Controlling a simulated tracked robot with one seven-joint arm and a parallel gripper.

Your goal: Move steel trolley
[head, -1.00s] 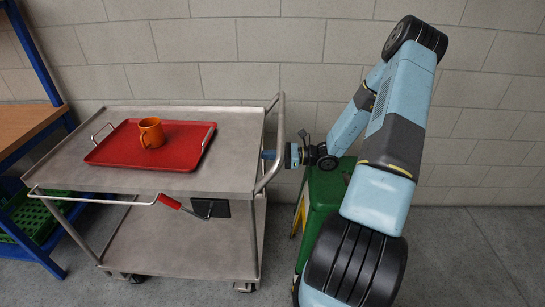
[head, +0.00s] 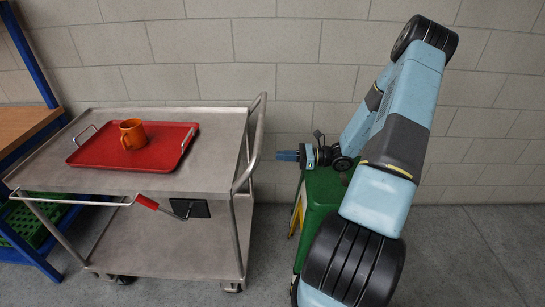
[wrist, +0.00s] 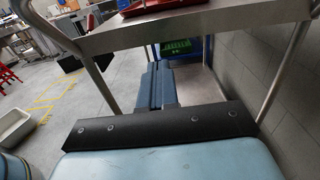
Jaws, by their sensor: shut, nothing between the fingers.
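The steel trolley (head: 215,150) stands at the left in the head view, with an upper and a lower shelf and a tubular push handle (head: 257,140) at its right end. A red tray (head: 100,156) with an orange mug (head: 132,134) on it lies on the upper shelf. My gripper (head: 280,156) is shut and empty, just right of the handle, with a gap between them. In the wrist view, my gripper (wrist: 158,85) points toward the trolley, below its upper shelf (wrist: 190,25).
A green bin (head: 322,190) stands at right of the trolley, beneath my wrist. A blue-framed wooden bench (head: 22,125) with a green crate (head: 35,220) below is close at left. A block wall (head: 250,60) runs behind. Floor is open at right (head: 470,260).

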